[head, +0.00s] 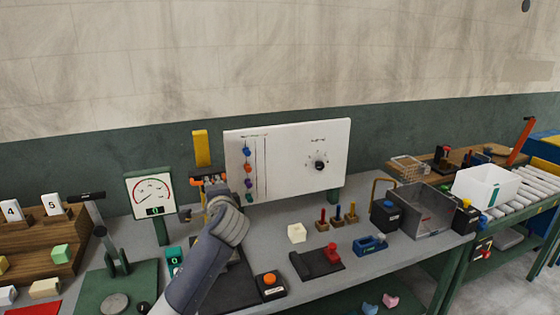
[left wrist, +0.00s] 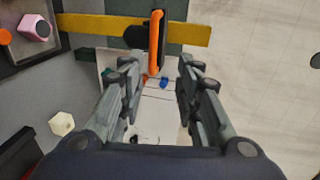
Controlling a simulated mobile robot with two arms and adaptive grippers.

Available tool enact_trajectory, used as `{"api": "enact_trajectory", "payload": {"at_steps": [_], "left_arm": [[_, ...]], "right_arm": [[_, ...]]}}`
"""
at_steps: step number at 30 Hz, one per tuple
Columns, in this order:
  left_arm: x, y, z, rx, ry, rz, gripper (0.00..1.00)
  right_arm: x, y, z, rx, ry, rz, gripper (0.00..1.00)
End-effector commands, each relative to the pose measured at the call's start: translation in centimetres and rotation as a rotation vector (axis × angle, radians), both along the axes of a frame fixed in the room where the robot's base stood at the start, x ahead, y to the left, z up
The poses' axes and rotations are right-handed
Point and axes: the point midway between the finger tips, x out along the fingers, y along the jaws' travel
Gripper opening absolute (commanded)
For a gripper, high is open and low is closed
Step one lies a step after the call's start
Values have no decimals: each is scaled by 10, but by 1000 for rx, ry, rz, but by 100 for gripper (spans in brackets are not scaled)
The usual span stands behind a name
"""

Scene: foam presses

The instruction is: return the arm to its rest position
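My left arm comes in from the bottom of the head view, and its gripper (head: 206,194) is up in front of a yellow post (head: 201,148), left of the white panel. An orange-and-black handle (head: 208,180) is by its fingertips. In the left wrist view the gripper (left wrist: 158,72) is open, with its two fingers well apart and nothing held between them. The orange handle (left wrist: 156,42) lies beyond the fingertips, across the yellow post (left wrist: 90,24); I cannot tell whether a finger touches it. My right gripper is out of view.
A gauge (head: 152,194) stands close left of the arm and the white panel (head: 290,160) close right. A lever press (head: 115,262), an orange button box (head: 270,285), a cream block (head: 297,232) and a red-handled device (head: 318,262) are on the bench around it.

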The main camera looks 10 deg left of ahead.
Motion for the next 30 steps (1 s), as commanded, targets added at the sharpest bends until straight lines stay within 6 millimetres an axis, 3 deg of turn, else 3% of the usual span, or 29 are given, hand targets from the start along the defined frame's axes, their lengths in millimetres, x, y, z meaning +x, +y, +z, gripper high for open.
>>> {"api": "enact_trajectory", "payload": {"at_steps": [4,8,12,18,24,30], "left_arm": [[-15,-8,-35,-74,31,-7,31],[-54,-22,-100,-237,90,-4,31],[-113,-41,-171,-450,170,25,31],[-213,-66,-246,-734,287,119,31],[-315,-86,-289,-974,396,256,31],[-385,-99,-301,-1118,467,371,31]], "right_arm": [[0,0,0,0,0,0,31],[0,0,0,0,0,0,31],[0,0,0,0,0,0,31],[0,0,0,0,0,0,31],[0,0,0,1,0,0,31],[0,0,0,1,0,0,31]]}}
